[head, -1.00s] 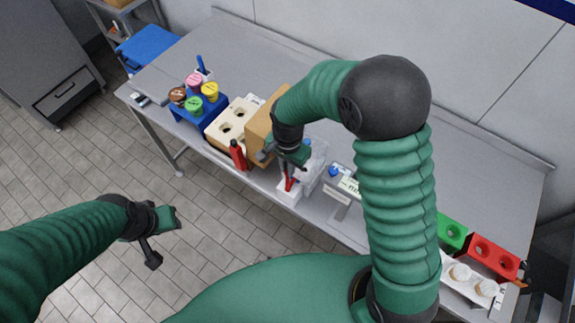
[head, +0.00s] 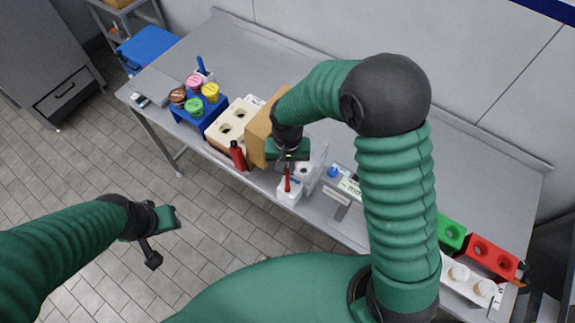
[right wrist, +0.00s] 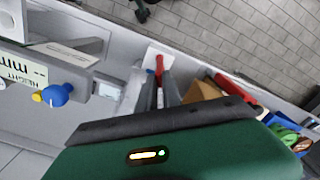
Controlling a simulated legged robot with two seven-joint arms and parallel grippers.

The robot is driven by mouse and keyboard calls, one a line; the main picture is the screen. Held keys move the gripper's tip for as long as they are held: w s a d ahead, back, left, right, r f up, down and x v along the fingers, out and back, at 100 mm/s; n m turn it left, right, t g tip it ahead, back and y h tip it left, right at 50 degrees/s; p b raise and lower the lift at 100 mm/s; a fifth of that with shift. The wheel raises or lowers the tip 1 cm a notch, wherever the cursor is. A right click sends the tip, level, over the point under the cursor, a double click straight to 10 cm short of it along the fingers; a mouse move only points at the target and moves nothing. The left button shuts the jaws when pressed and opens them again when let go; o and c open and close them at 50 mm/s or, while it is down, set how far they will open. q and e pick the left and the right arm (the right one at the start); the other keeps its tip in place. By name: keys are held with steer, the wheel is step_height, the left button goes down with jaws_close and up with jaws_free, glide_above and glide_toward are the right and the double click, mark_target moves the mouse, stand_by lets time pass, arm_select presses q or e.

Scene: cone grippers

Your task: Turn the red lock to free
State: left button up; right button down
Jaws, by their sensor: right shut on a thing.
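The red lock (head: 287,184) is a slim red lever on a small white base (head: 289,195) at the table's front edge. It also shows in the right wrist view (right wrist: 159,66), running from the white base to between my fingers. My right gripper (head: 287,166) is above the base, shut on the lever's upper part, which the fingers partly hide. My left gripper (head: 164,238) is open and empty, over the floor in front of the table.
A red bottle (head: 238,156) and a cardboard box (head: 259,140) stand just left of the lock. A clear container (head: 312,165) and a height gauge (head: 341,194) are to its right. A blue rack of coloured lids (head: 204,110) is farther left. The table's back is clear.

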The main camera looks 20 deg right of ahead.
steer(key=n, duration=0.2)
steer(key=n+p, duration=0.1)
steer(key=n, duration=0.2)
steer(key=shift+w+r+n, duration=0.15)
steer(key=shift+r+n, duration=0.05)
steer(key=shift+n, duration=0.1)
steer(key=n+p, duration=0.1)
steer(key=n, duration=0.4)
stand_by(0.4)
steer(key=c, duration=1.6)
jaws_free()
steer(key=shift+o, duration=0.4)
steer(key=shift+s+f, duration=0.1)
steer(key=shift+s, duration=0.1)
